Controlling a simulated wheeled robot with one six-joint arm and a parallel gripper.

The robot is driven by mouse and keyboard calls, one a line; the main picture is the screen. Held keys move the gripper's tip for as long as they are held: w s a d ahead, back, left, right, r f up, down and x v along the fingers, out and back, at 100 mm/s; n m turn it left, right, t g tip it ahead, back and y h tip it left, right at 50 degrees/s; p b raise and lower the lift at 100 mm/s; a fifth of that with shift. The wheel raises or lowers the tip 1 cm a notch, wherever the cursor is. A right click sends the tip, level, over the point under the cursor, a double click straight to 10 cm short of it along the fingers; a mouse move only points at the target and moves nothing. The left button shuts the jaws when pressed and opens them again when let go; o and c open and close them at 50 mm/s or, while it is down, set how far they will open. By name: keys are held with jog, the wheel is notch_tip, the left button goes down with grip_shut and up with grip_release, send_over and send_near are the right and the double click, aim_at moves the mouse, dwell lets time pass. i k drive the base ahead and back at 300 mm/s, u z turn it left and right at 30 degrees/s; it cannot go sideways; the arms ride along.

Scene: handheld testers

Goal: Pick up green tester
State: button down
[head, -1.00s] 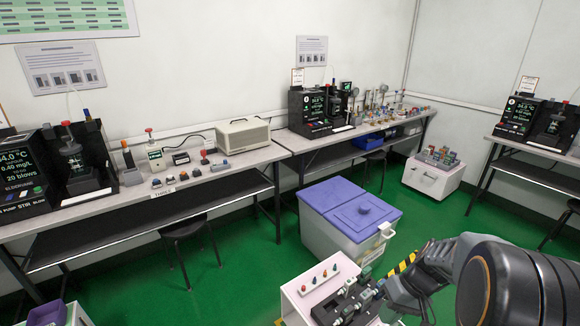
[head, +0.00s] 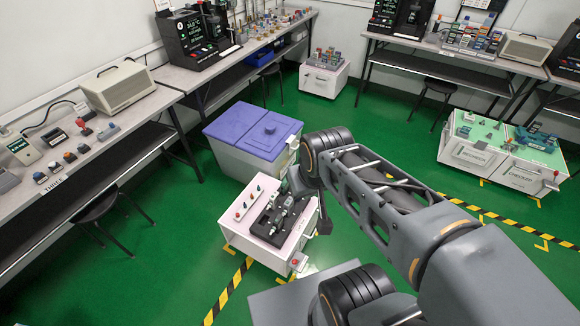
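I cannot pick out one clear green tester. A white cart (head: 240,238) carries a black tray (head: 263,228) with small grey and pale handheld devices in it; their colours are too small to tell. A pale device with a greenish screen (head: 22,148) stands on the left bench. My arm reaches from the lower right to beside the tray and hides part of the cart. My gripper's fingers cannot be made out there.
A purple-lidded bin (head: 245,135) stands behind the cart. Benches line the left and back walls, with stools under them. White cabinets with green tops (head: 485,135) stand at right. Open green floor lies left of the cart, with yellow-black floor tape (head: 228,290).

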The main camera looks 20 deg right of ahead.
aim_at(285, 187)
jog(key=z, duration=1.75)
jog(key=i, duration=2.85)
jog(key=u, duration=4.35)
jog(key=i, duration=0.5)
jog(key=z, duration=0.05)
